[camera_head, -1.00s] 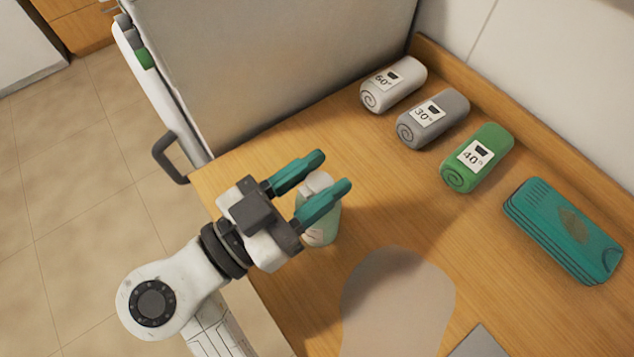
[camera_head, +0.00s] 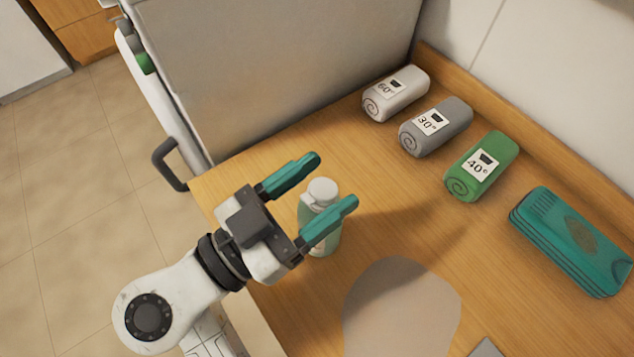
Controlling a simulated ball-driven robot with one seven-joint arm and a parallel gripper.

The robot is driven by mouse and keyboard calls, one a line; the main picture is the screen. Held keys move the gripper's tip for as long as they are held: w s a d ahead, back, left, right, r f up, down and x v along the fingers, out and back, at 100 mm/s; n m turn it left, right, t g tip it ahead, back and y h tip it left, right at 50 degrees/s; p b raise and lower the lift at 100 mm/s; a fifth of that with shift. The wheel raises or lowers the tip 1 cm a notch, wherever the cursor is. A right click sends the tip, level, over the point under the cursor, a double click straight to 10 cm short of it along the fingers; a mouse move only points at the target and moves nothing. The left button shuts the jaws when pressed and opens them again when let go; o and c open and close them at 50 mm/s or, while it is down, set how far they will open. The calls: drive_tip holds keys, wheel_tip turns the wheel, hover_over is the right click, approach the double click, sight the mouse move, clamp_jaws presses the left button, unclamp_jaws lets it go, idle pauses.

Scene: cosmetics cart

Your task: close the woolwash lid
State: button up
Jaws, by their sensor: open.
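The woolwash bottle (camera_head: 328,240) is pale green and stands upright near the left edge of the wooden counter. Its white lid (camera_head: 321,190) shows between the fingers; I cannot tell whether it is fully shut. My gripper (camera_head: 332,180) is open, with teal fingers pointing to the upper right. The lower finger passes in front of the bottle and hides part of its body. The upper finger is left of the lid, apart from it. I cannot tell if the lower finger touches the bottle.
Rolled towels in white (camera_head: 397,93), grey (camera_head: 437,127) and green (camera_head: 482,167) lie along the back. A pale rounded patch (camera_head: 402,312) is in front. A large grey panel (camera_head: 270,70) stands at the back left. The counter's middle (camera_head: 400,200) is clear.

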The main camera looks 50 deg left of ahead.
drive_tip(key=s+f+b, duration=0.1)
drive_tip(key=s+b, duration=0.1)
drive_tip(key=s, duration=0.8)
drive_tip(key=shift+s+a+f, duration=0.25)
drive_tip(key=shift+s+a, duration=0.05)
drive_tip(key=shift+s, duration=0.05)
drive_tip(key=shift+c, duration=0.2)
